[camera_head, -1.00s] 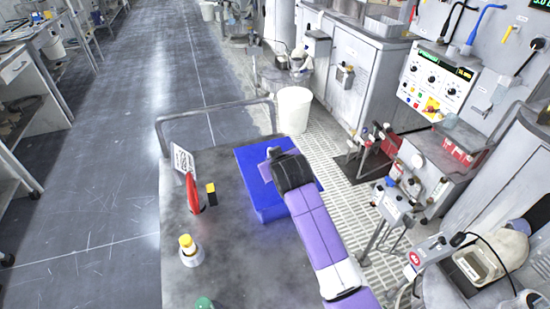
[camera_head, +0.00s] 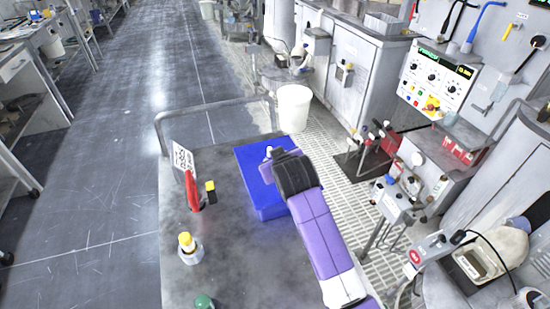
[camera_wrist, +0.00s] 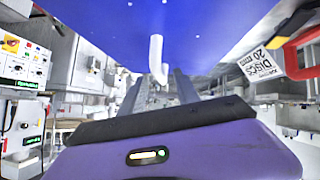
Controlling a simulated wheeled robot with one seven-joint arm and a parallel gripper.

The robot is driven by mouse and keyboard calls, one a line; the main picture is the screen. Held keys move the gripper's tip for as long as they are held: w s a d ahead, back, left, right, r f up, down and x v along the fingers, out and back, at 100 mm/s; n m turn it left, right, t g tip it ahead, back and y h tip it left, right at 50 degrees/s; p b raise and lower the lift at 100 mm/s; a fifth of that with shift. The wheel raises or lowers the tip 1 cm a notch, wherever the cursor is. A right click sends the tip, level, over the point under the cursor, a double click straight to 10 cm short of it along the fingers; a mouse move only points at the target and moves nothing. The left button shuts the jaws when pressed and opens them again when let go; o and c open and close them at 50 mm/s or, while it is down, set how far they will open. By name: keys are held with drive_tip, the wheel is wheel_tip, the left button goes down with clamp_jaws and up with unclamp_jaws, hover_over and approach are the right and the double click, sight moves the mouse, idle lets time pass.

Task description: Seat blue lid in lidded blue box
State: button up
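The blue box (camera_head: 270,212) stands on the grey tabletop under my gripper. Its top is a flat blue surface, which I take to be the blue lid (camera_head: 250,166); I cannot make out a seam, so I cannot tell how it sits on the box. The wrist view, upside down, shows the blue surface (camera_wrist: 90,25) filling the top, with a white handle (camera_wrist: 156,55) standing from it. My gripper (camera_wrist: 162,80) has its two dark fingers apart, one on each side of the handle, with gaps visible. My wrist hides the box's right part in the head view.
On the tabletop (camera_head: 225,255) are a red object (camera_head: 192,190), a black-and-yellow block (camera_head: 210,192), a yellow-capped container (camera_head: 188,248), a green object (camera_head: 204,302) and a sign (camera_head: 183,159). A rail (camera_head: 215,106) borders the far edge. A white bin (camera_head: 294,108) stands beyond.

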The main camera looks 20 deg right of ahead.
drive_tip(key=shift+v, duration=2.3)
drive_tip(key=shift+w+r, duration=0.2)
drive_tip(key=shift+r, duration=0.05)
wheel_tip(320, 180, up, 6)
drive_tip(key=w+a+t, duration=0.1)
drive_tip(key=t, duration=0.2)
drive_tip(key=s+f, duration=0.2)
drive_tip(key=s, duration=1.4)
drive_tip(key=s+d+f+m+y, duration=0.1)
drive_tip(key=s+f, duration=0.1)
drive_tip(key=s, duration=1.5)
drive_tip(key=s+d+f+t, duration=0.1)
drive_tip(key=s+f, duration=0.2)
drive_tip(key=s, duration=1.4)
drive_tip(key=shift+m+y, duration=0.4)
